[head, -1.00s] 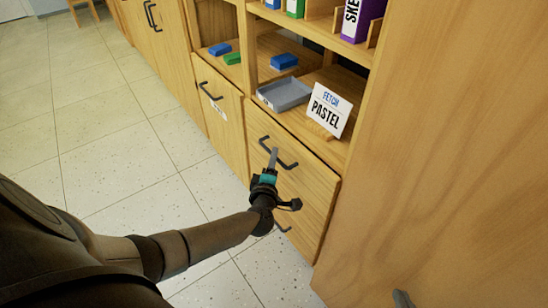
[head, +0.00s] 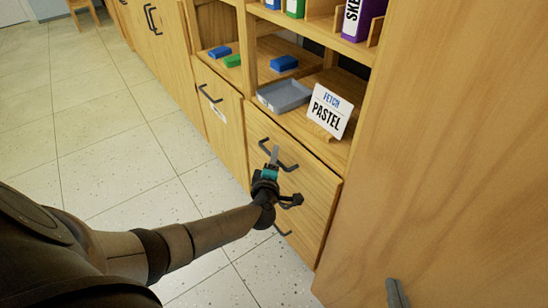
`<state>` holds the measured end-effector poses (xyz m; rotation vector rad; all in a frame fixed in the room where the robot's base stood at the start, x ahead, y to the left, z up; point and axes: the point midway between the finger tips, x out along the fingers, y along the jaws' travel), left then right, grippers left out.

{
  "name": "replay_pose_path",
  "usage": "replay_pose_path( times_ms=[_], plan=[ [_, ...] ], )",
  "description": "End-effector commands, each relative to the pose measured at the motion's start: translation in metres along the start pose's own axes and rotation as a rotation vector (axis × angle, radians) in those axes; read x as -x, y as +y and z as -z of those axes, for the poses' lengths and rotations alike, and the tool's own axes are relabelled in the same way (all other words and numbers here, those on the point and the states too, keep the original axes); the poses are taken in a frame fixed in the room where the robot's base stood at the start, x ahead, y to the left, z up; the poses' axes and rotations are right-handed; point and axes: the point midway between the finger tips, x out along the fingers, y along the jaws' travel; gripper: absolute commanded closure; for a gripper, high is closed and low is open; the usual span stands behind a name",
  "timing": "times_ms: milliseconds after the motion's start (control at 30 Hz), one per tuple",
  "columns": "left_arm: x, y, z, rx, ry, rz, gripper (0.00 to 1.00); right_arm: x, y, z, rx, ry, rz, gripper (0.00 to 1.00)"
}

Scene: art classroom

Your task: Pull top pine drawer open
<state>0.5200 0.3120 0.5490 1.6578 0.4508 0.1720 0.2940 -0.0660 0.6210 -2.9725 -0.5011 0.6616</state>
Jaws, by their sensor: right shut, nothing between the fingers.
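The top pine drawer (head: 310,187) is in the low cabinet right of centre in the head view, with a dark bar handle (head: 290,165). Its front looks about flush with the cabinet. My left gripper (head: 274,154) is at this handle, its grey fingertips overlapping the bar. The view does not show whether the fingers are apart or closed around it. A second dark handle (head: 283,231) shows lower down, partly hidden by my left arm. My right gripper (head: 397,293) shows only as a grey fingertip at the bottom edge, shut and empty, away from the drawer.
Above the drawer, a shelf holds a grey tray (head: 284,96) and a "FETCH PASTEL" card (head: 329,110). A cabinet door with its own handle (head: 210,94) is to the left. A large wooden panel (head: 450,150) fills the right side. The tiled floor (head: 90,150) is clear.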

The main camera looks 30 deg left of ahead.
Motion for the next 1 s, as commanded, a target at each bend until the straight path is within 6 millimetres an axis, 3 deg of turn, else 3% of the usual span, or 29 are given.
replay_pose_path(
  times_ms=[33, 300, 1000],
  plan=[
    [0.0000, 0.0000, 0.0002, 0.000, 0.000, 0.000, 0.69, 0.0000, 0.0000, -0.0002, 0.000, -0.001, 0.000, 1.00],
    [0.0001, -0.0001, 0.0002, 0.000, 0.000, 0.000, 0.99, -0.0001, -0.0001, -0.0004, 0.001, -0.002, 0.000, 1.00],
    [0.0003, -0.0006, 0.0001, 0.000, 0.000, 0.001, 1.00, -0.0001, 0.0002, -0.0002, 0.001, -0.001, 0.000, 1.00]
  ],
)
